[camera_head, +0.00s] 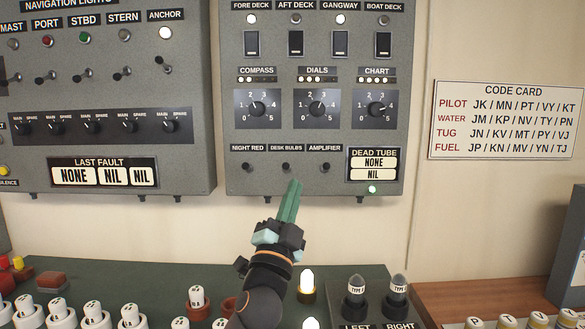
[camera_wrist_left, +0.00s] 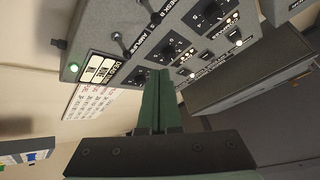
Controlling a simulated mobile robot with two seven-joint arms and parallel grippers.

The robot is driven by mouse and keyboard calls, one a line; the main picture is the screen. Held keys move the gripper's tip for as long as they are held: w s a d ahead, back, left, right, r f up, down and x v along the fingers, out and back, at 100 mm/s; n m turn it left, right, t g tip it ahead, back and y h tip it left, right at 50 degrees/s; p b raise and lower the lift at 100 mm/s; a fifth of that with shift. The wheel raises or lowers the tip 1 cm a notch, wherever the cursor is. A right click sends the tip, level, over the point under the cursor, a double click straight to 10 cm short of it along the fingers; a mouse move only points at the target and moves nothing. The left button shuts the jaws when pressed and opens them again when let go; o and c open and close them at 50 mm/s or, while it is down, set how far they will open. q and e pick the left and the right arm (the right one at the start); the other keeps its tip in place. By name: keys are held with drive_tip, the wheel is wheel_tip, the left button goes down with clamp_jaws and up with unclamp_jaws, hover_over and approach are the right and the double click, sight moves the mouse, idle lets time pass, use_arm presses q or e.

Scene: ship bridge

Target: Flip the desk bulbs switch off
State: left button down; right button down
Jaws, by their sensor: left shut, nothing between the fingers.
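The desk bulbs switch (camera_head: 286,167) is a small dark toggle under its label, in the bottom row of the right grey panel. I cannot tell clearly which way its lever points. It also shows at the top of the left wrist view (camera_wrist_left: 152,12). My left gripper (camera_head: 293,184), with green fingers, is shut and empty. Its tips are just below the switch in the head view, and a gap shows between them and the toggles in the left wrist view (camera_wrist_left: 157,74). My right gripper is not in view.
The night red toggle (camera_head: 246,166) and amplifier toggle (camera_head: 325,167) flank the switch closely. A dead tube display (camera_head: 373,164) and a lit green lamp (camera_head: 372,189) are to the right. Below stands a green desk with a glowing bulb (camera_head: 307,281) and several white-capped pieces.

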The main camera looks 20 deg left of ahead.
sight(286, 167)
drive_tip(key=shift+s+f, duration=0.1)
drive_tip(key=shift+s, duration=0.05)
use_arm(q)
drive_tip(key=x, duration=1)
drive_tip(key=a+f, duration=0.2)
drive_tip(key=a, duration=0.1)
drive_tip(key=shift+f, duration=0.35)
drive_tip(key=shift+f+b, duration=0.35)
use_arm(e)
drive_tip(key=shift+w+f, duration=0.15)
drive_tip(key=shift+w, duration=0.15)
